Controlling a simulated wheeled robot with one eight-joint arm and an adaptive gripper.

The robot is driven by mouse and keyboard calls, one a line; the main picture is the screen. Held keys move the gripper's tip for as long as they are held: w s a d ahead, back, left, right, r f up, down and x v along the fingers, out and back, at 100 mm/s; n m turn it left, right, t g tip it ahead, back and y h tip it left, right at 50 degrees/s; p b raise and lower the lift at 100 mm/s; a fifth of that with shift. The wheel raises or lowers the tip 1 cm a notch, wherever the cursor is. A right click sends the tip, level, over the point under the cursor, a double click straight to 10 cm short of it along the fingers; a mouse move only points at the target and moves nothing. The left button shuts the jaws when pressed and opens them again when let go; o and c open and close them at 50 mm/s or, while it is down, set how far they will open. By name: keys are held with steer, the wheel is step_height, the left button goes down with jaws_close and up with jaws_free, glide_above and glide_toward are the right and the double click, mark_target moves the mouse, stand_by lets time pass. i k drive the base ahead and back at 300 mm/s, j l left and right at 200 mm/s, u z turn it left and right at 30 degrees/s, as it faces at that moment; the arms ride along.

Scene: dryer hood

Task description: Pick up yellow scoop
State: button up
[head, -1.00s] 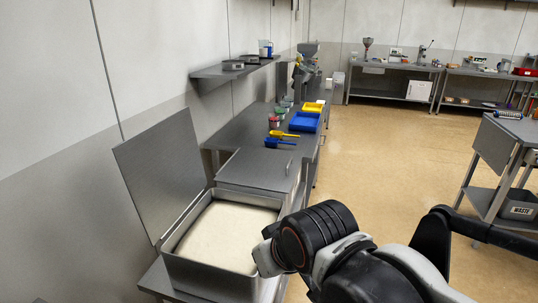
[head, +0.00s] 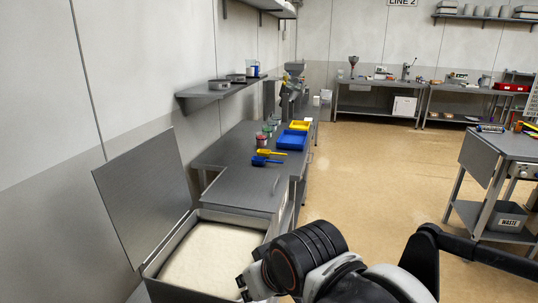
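The yellow scoop (head: 270,152) lies on the grey metal bench, just behind a blue scoop (head: 264,161). It looks small and far off in the head view. My arm comes in from the lower right, in front of an open metal bin (head: 160,262) of pale powder. My gripper's fingers are not visible, so I cannot see whether they are open or shut. The arm is well short of the scoop, on the near side of the bench.
Blue and yellow trays (head: 291,142) and small jars (head: 262,139) sit beyond the scoops. The bin's raised lid (head: 143,190) stands at the left. A wall shelf (head: 225,90) hangs above the bench. A cart (head: 506,150) stands at the right, with open floor (head: 370,170) between.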

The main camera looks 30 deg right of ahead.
mark_target(266, 152)
steer(key=i+l, duration=0.1)
steer(key=l, duration=0.3)
steer(key=i+l, duration=0.15)
steer(key=l, duration=0.3)
steer(key=i+l+z, duration=0.1)
steer(key=l, duration=0.3)
steer(key=i+l, duration=0.15)
steer(key=l, duration=0.25)
steer(key=i+l, duration=0.1)
steer(key=l, duration=0.3)
steer(key=i+l, duration=0.15)
steer(key=l, duration=0.25)
steer(key=i+l+z, duration=0.1)
steer(key=i+l, duration=0.5)
steer(key=i, duration=0.25)
steer(key=i+l+z, duration=0.15)
steer(key=i+l, duration=0.15)
steer(key=i+j, duration=0.2)
steer(key=i, duration=0.15)
steer(key=i+j, duration=0.25)
steer(key=i+l, duration=0.05)
